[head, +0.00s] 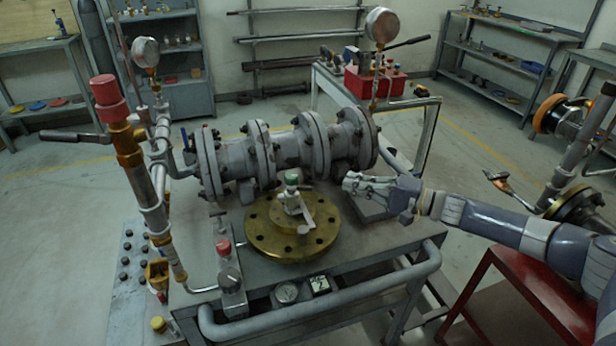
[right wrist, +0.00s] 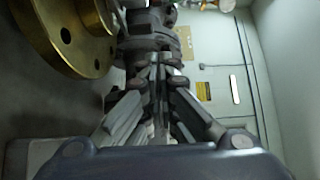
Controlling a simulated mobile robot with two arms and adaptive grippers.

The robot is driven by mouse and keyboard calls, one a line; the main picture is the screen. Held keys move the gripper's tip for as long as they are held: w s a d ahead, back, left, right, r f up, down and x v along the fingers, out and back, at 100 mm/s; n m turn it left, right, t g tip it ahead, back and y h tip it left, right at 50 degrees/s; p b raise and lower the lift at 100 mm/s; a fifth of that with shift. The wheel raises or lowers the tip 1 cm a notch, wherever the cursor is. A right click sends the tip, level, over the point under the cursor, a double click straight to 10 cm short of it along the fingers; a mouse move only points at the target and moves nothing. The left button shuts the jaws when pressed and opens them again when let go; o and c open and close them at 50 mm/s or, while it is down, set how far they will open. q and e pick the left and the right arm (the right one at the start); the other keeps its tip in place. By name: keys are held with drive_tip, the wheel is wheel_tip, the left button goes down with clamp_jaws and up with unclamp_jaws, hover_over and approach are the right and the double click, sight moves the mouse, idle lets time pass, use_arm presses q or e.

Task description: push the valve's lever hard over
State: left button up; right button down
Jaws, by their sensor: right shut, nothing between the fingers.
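The lever is not seen in that view. My left gripper is not in view.
A thick grey flanged pipe (head: 290,149) runs across the bench behind the brass flange. A pressure gauge on a post (head: 381,27) rises behind my right gripper. A red-topped pipe (head: 108,92) stands at the left. A grey rail (head: 330,301) runs along the bench front.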

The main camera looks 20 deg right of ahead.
sight(299, 188)
drive_tip(key=a, duration=0.2)
drive_tip(key=w+a+p, duration=0.1)
drive_tip(key=a, duration=0.2)
drive_tip(key=w+a+p, duration=0.1)
drive_tip(key=a, duration=0.2)
drive_tip(key=shift+w, duration=0.1)
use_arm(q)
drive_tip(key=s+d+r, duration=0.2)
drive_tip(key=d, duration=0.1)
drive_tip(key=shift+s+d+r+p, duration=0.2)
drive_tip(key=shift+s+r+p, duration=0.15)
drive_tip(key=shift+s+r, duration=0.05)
use_arm(e)
drive_tip(key=shift+a+r, duration=0.1)
